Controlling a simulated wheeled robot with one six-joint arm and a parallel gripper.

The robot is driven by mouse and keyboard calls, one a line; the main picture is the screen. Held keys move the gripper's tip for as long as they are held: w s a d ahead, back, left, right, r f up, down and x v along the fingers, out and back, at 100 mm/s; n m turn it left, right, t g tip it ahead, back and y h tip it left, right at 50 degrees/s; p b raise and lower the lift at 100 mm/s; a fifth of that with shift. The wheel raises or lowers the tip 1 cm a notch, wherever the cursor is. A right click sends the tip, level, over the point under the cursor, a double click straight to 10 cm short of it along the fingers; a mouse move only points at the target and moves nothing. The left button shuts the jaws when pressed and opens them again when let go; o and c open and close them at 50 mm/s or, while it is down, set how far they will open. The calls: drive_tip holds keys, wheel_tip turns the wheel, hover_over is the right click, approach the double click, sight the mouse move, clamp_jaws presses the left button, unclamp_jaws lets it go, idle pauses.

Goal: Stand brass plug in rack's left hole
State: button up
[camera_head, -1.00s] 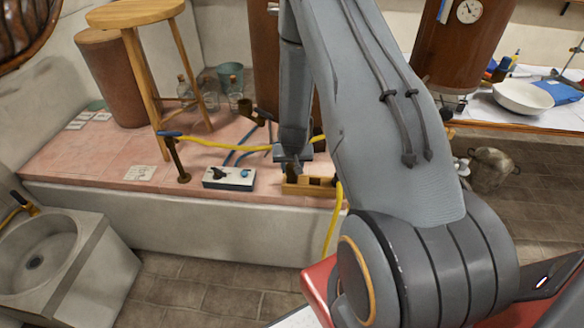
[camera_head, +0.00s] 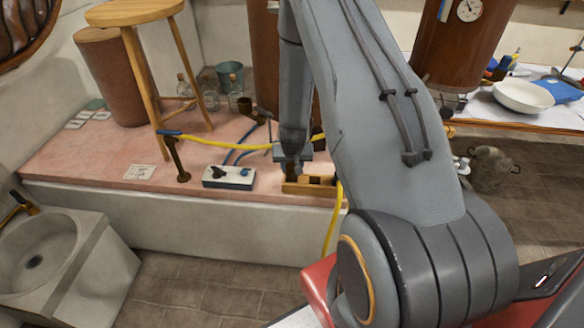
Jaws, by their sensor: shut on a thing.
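The wooden rack (camera_head: 322,190) is a low block near the front edge of the pink tiled ledge, with dark openings along its top. Its right part shows beside my arm. My gripper (camera_head: 291,171) points down right over the left end of the rack. It is shut on the brass plug, which is small and mostly hidden between the fingers and against the rack. I cannot tell whether the plug's lower end is inside the left hole or just above it.
A wooden stool (camera_head: 138,60) stands farther left.

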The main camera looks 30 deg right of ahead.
sight(292, 164)
drive_tip(key=shift+f+b, duration=0.8)
drive_tip(key=shift+f, duration=0.55)
idle(2.8)
drive_tip(key=o, duration=1.2)
drive_tip(key=shift+o, duration=0.2)
drive_tip(key=shift+r, duration=0.1)
drive_tip(key=shift+r+p, duration=2.5)
drive_tip(key=shift+r, duration=0.95)
